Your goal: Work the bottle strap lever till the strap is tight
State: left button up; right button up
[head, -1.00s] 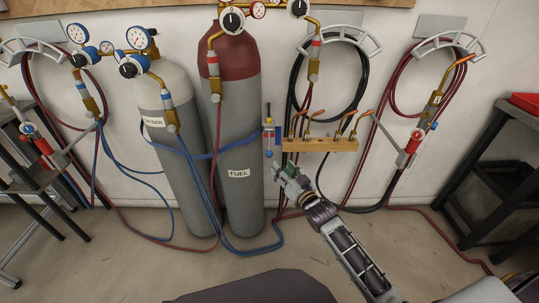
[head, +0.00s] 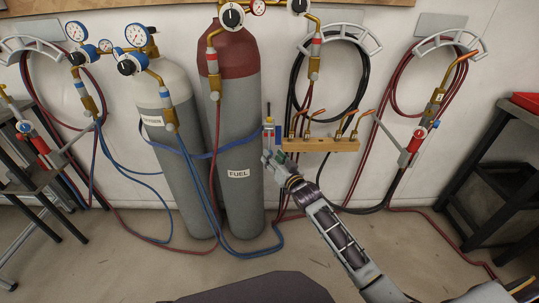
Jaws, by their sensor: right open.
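The blue bottle strap (head: 236,143) runs around the grey oxygen cylinder (head: 180,190) and the red-topped fuel cylinder (head: 240,198). It meets a small blue and yellow strap fitting (head: 268,130) on the wall, right of the fuel cylinder. A thin dark upright piece, perhaps the lever, stands at the top of this fitting. My right gripper (head: 271,157) is open just below the fitting, and its fingers hide the fitting's lower end. I cannot tell whether the fingers touch it. My left gripper is out of view.
A wooden block (head: 320,145) with several brass torch tips sits close to the right of the fitting. Hoses hang on wall hooks and trail over the floor. A dark stand (head: 490,180) is at the right. Open floor lies in front.

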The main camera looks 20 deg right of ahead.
aim_at(269, 143)
jog(key=shift+w+a, duration=0.25)
jog(key=shift+w, duration=0.75)
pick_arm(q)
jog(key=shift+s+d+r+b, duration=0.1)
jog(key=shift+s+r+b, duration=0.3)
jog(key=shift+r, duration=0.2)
pick_arm(e)
jog(key=shift+w+a, duration=0.1)
jog(key=shift+w, duration=0.6)
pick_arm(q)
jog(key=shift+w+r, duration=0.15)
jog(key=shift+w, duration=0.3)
pick_arm(e)
grip_shut()
